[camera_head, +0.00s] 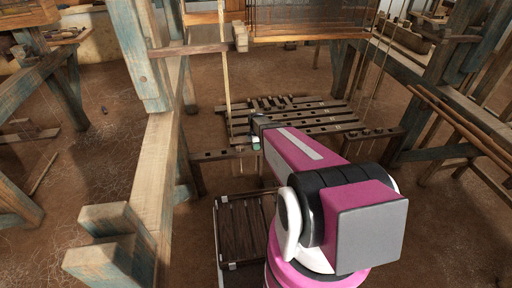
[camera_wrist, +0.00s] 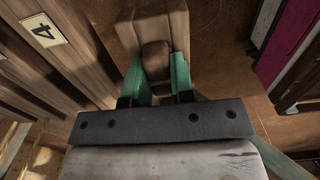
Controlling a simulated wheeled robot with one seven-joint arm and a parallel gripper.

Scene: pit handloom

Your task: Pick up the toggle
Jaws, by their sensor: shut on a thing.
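The toggle (camera_wrist: 155,54) is a small brown wooden piece with a rounded end, seen in the wrist view. My gripper (camera_wrist: 158,72) has green fingers, one on each side of the toggle, and is shut on it. Just beyond the toggle is a wooden beam (camera_wrist: 161,18); I cannot tell whether the toggle touches or is fixed to it. In the head view my gripper (camera_head: 256,143) is low at the left end of the dark wooden treadles (camera_head: 310,122). The toggle cannot be made out there.
A wooden board marked 4 (camera_wrist: 44,31) lies left of my gripper in the wrist view. The loom's thick post and beam (camera_head: 158,160) stand to the left in the head view. A slatted wooden platform (camera_head: 221,240) lies below my arm. Open floor (camera_head: 90,165) is at far left.

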